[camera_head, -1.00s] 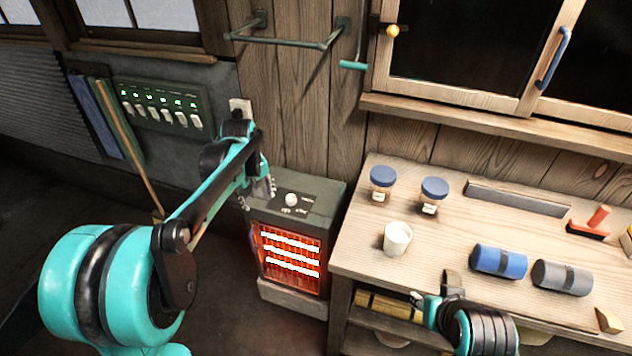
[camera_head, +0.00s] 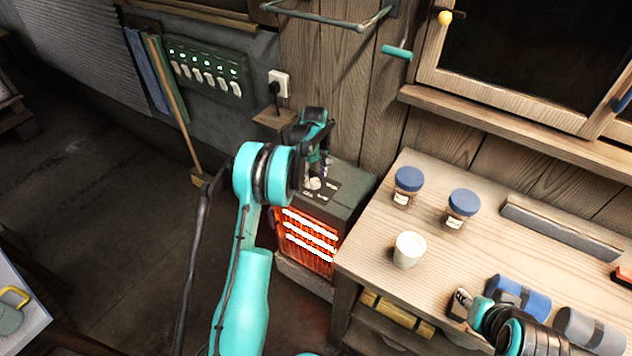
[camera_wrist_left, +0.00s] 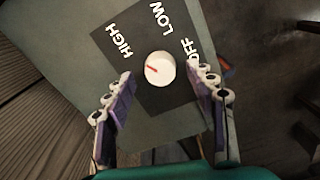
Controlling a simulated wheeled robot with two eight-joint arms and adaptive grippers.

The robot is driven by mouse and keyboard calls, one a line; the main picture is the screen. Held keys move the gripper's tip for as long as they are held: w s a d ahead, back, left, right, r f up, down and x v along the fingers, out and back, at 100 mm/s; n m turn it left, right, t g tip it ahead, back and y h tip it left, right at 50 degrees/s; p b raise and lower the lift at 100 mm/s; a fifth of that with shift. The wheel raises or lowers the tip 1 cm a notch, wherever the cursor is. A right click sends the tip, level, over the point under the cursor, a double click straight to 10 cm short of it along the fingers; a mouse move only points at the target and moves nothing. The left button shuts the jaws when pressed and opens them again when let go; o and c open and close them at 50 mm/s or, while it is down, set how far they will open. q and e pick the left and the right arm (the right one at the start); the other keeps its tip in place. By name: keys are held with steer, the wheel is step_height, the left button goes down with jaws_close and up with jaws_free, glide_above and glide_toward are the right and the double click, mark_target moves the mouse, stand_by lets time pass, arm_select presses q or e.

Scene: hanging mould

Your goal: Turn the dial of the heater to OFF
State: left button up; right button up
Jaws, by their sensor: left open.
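The heater (camera_head: 352,192) stands by the wall left of the bench, its bars glowing orange. Its round white dial (camera_head: 313,184) is on the top panel. In the left wrist view the dial (camera_wrist_left: 162,75) has a red mark pointing left, toward the HIGH side; LOW is at the top and OFF at the right. My left gripper (camera_head: 316,172) is over the heater top. In the wrist view its open fingers (camera_wrist_left: 160,72) lie on either side of the dial, with gaps showing. My right gripper (camera_head: 461,302) is by the bench's front edge; its opening is unclear.
The bench (camera_head: 365,255) right of the heater holds a white cup (camera_head: 409,250), two blue-lidded jars (camera_head: 408,188) and rolls. A switch panel (camera_head: 208,72) and a plugged socket (camera_head: 279,83) are on the wall. A broom (camera_head: 177,100) leans left; floor there is clear.

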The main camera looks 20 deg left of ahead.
arm_select(q)
steer(key=shift+f, duration=0.95)
steer(key=c, duration=1.2)
